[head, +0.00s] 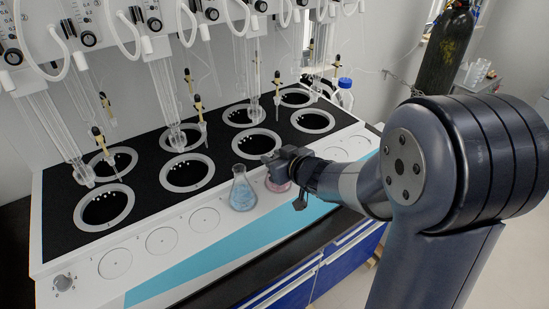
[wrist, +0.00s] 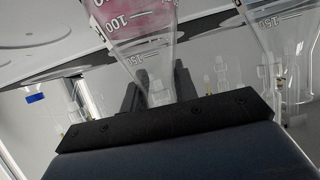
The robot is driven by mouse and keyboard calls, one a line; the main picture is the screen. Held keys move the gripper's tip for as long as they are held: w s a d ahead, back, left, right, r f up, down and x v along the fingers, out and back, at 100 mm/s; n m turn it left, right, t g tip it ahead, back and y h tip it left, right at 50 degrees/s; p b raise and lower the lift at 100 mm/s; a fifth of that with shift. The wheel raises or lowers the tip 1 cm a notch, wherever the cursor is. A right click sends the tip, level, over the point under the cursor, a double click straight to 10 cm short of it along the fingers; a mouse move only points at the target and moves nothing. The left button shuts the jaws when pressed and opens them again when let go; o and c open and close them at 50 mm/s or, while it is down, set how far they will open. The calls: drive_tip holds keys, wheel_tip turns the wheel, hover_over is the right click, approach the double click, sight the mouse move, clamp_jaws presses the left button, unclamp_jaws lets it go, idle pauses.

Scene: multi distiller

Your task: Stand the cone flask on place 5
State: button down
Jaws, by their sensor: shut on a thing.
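The cone flask with pink liquid (head: 277,187) is at the front ledge of the distiller, mostly hidden behind my gripper (head: 281,158). In the wrist view the flask (wrist: 140,22) appears upside down, with its neck between the dark fingers of my gripper (wrist: 158,90). My gripper is shut on its neck. The flask looks upright over the fifth spot from the left in the row of round places; I cannot tell whether its base touches. Empty round places (head: 205,219) show to the left.
A second cone flask with bluish contents (head: 242,190) stands close left of the held flask; it also shows in the wrist view (wrist: 283,42). Heating wells (head: 188,173) and hanging glass tubes (head: 168,95) are behind. Free round places (head: 333,154) lie to the right.

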drive_tip(key=c, duration=1.1)
unclamp_jaws()
drive_tip(key=shift+r, duration=0.1)
drive_tip(key=shift+s+d+r, duration=0.1)
drive_tip(key=shift+s+d, duration=0.05)
drive_tip(key=shift+s, duration=0.05)
drive_tip(key=p+v, duration=0.3)
drive_tip(key=v, duration=0.8)
drive_tip(key=shift+s, duration=0.25)
drive_tip(key=shift+w, duration=0.1)
